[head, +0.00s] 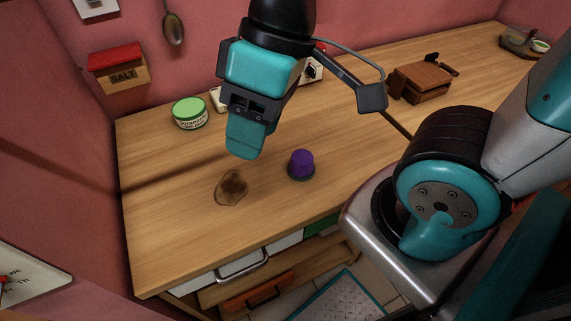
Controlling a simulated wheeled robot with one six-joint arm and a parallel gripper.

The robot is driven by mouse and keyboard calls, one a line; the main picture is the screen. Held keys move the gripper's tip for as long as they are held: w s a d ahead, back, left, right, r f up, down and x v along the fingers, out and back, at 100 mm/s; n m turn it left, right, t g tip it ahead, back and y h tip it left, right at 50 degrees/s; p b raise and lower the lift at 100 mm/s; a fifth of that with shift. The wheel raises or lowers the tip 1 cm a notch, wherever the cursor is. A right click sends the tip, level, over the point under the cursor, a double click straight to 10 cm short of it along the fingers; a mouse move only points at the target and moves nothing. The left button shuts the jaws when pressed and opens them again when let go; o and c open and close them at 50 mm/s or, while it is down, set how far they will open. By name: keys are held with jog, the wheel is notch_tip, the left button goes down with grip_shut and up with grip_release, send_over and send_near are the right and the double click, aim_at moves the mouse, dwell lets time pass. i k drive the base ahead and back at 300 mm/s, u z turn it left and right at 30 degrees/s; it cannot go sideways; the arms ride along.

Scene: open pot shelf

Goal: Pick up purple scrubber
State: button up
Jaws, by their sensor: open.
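The purple scrubber (302,164) stands upright on the wooden counter, with a purple upper part and a dark round base. It is right of the middle of the left counter area, near the front edge. My gripper (245,143) hangs above the counter, up and to the left of the scrubber, pointing down. It is open and apart from the scrubber. One teal finger hides most of the far finger, so the gap between them hardly shows.
A brown stain (232,187) lies on the counter (165,225) left of the scrubber. A green-lidded tin (189,113) stands at the back left. A brown wooden box (422,82) is at the back right. Counter around the scrubber is clear.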

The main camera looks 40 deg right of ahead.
aim_at(301, 167)
jog(key=k, duration=1)
jog(key=u, duration=1.25)
jog(key=i, duration=1.05)
jog(key=z, duration=2.25)
